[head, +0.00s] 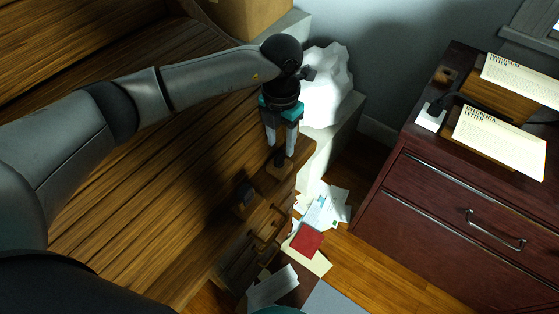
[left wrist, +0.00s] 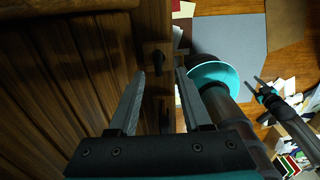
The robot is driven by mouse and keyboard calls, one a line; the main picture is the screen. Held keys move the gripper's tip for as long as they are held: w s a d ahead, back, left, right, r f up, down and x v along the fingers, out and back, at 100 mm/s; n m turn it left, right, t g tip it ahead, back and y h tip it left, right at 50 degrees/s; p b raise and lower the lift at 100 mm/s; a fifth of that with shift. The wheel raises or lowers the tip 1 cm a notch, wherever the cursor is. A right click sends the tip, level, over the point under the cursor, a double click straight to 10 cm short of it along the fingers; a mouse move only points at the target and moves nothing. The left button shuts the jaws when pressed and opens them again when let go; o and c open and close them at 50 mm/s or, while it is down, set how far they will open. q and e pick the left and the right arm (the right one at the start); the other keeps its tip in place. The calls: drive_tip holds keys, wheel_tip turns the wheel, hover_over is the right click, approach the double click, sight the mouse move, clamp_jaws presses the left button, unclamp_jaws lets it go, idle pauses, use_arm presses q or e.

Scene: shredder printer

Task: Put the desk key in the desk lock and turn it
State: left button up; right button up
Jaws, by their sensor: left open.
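My left gripper (head: 280,152) points down at the front edge of the wooden desk (head: 150,150). Its two grey fingers are apart. In the left wrist view the left gripper (left wrist: 163,75) has a small dark piece (left wrist: 158,60) between and just beyond its fingertips, at the desk's edge. I cannot tell whether this is the desk key, the lock or both, nor whether the fingers touch it. My right gripper (left wrist: 262,86) shows small at the right of the left wrist view, with its fingers apart and away from the desk.
Small wooden drawers (head: 265,222) are at the desk's front. Loose papers (head: 322,207) and a red sheet (head: 307,241) lie below. A dark red cabinet (head: 440,195) with letters (head: 500,140) on top stands at right. A white crumpled bag (head: 328,85) is behind my left gripper.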

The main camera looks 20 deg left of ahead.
sight(279, 155)
use_arm(q)
drive_tip(key=shift+f, duration=0.45)
wheel_tip(279, 155, down, 5)
drive_tip(key=shift+a+r+b, duration=0.1)
drive_tip(key=shift+a+b, duration=0.05)
drive_tip(key=shift+b, duration=0.55)
clamp_jaws()
use_arm(e)
drive_tip(key=shift+w+d+f, duration=0.2)
drive_tip(key=shift+w+f, duration=0.1)
drive_tip(key=shift+w, duration=0.35)
drive_tip(key=shift+w+d+f, duration=0.15)
drive_tip(key=shift+w+f, duration=0.1)
drive_tip(key=shift+w, duration=0.35)
